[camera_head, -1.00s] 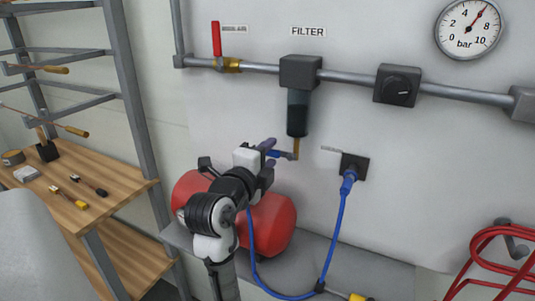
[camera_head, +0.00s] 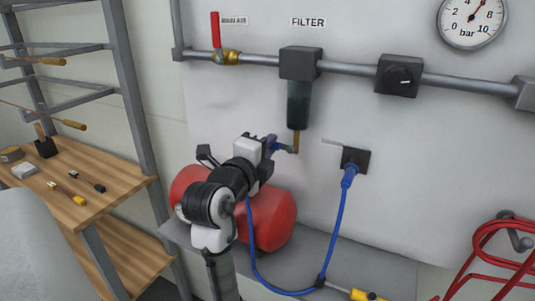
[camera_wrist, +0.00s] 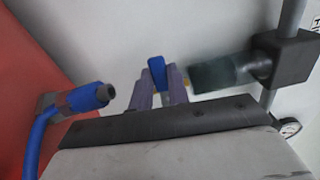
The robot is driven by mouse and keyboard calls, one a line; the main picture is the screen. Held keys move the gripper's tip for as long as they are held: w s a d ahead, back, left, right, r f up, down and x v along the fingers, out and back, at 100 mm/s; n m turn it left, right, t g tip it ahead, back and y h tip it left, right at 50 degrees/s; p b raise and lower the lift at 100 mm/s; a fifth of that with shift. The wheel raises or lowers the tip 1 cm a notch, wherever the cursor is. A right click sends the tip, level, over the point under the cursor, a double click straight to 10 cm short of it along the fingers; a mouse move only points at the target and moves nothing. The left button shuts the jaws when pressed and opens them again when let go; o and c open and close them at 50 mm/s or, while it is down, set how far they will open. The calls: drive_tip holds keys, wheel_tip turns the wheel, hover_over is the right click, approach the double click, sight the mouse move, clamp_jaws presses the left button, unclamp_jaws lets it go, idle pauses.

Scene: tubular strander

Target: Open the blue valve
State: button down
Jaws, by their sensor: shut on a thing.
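The blue valve (camera_head: 286,149) is a small blue lever on the short brass pipe (camera_head: 296,142) below the dark filter bowl (camera_head: 298,104). The lever points left from the pipe, roughly level. My gripper (camera_head: 271,147) comes from the left, and its purple fingers are shut on the lever. In the wrist view, the blue valve's end (camera_wrist: 157,70) shows between the fingertips (camera_wrist: 160,88). The fingers hide part of the lever in both views.
A blue hose (camera_head: 340,220) runs from a wall socket (camera_head: 354,160) right of the valve. A red tank (camera_head: 270,218) lies below my gripper. A red-handled valve (camera_head: 216,32) is on the upper pipe. A wooden bench (camera_head: 115,192) stands left.

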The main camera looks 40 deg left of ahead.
drive_tip(key=shift+d+r+m+b, duration=0.15)
drive_tip(key=shift+r+m+b, duration=0.3)
drive_tip(key=shift+m+b, duration=0.95)
drive_tip(key=shift+d+r+m+b, duration=0.1)
drive_tip(key=shift+r+m+b, duration=0.35)
drive_tip(key=shift+m+b, duration=0.95)
drive_tip(key=c, duration=1.3)
unclamp_jaws()
drive_tip(key=shift+c, duration=0.2)
drive_tip(key=shift+b, duration=0.3)
drive_tip(key=b+v, duration=0.2)
drive_tip(key=v, duration=1.1)
drive_tip(key=shift+s+d+b, duration=0.2)
drive_tip(key=shift+s+b, duration=0.15)
drive_tip(key=shift+b, duration=0.05)
drive_tip(key=shift+r, duration=0.1)
